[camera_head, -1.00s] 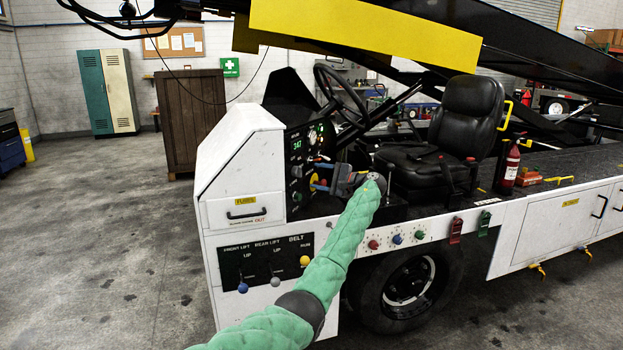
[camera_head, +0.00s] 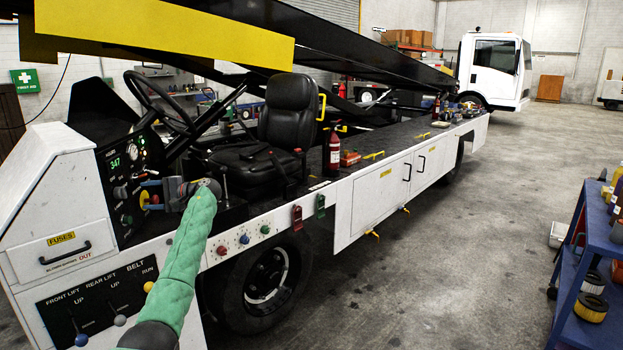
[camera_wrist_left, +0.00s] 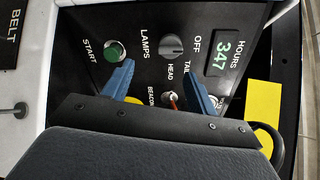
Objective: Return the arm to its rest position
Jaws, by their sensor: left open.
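My left arm, in a green padded sleeve, comes in from the bottom of the head view. My left gripper (camera_head: 146,191) is at the control panel (camera_head: 120,172) beside the steering wheel. In the left wrist view its two blue fingertips (camera_wrist_left: 168,80) are apart with nothing clamped between them. They point at the panel, near the green START button (camera_wrist_left: 114,51), the LAMPS knob (camera_wrist_left: 171,46) and a small toggle switch (camera_wrist_left: 170,97). I cannot tell whether the fingers touch the panel. My right gripper is not in view.
The belt loader's black seat (camera_head: 287,120) and steering wheel (camera_head: 160,103) stand close to the arm. A red fire extinguisher (camera_head: 333,156) stands on the deck. A blue cart (camera_head: 600,240) is at the right. The floor between cart and loader is mostly clear.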

